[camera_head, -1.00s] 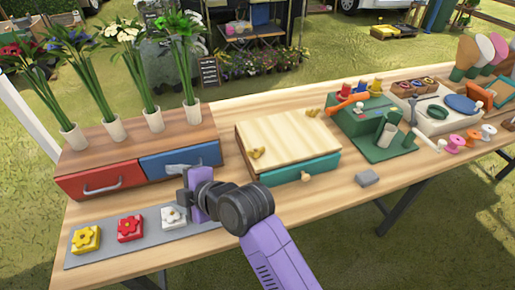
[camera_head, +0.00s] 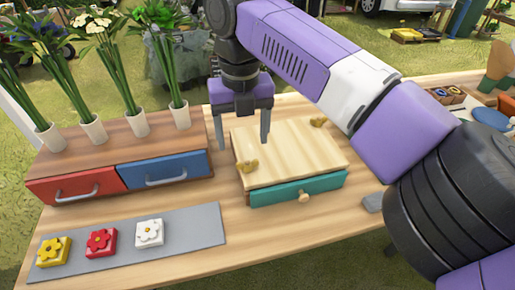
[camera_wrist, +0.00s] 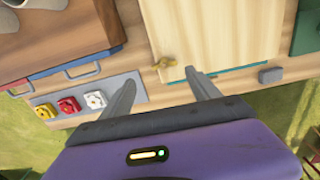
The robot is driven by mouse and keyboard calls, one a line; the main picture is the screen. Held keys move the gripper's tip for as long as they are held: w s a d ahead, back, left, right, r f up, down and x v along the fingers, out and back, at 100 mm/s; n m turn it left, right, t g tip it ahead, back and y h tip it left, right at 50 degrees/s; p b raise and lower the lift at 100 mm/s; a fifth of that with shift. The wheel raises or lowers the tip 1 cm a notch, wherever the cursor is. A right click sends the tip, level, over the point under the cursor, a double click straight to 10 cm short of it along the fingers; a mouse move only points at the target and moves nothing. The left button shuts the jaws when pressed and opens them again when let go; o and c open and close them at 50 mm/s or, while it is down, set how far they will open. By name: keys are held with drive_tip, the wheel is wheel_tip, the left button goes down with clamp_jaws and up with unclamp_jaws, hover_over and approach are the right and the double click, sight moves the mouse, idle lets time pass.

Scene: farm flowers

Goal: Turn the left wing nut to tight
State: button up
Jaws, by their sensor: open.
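The left wing nut (camera_head: 247,166) is a brass-coloured piece at the left front of the pale wooden box top (camera_head: 290,150). It also shows in the wrist view (camera_wrist: 164,63), beyond and between my fingertips. The right wing nut (camera_head: 318,122) sits near the far right edge of the top. My gripper (camera_head: 243,143) points down above the box's left side, with its fingers apart and nothing between them. In the wrist view my gripper (camera_wrist: 160,75) shows both fingers spread, apart from the wing nut.
The box has a teal drawer (camera_head: 295,190) with a round knob. A red and blue drawer unit (camera_head: 120,178) with potted flowers stands close on the left. A grey mat (camera_head: 190,228) with flower blocks lies in front. A grey block (camera_head: 373,202) lies right of the box.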

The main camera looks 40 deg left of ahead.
sight(247, 162)
drive_tip(key=shift+w+d+r, duration=0.2)
drive_tip(key=shift+w+d, duration=0.05)
drive_tip(key=shift+f, duration=0.3)
wheel_tip(247, 162, down, 7)
drive_tip(key=c, duration=1.4)
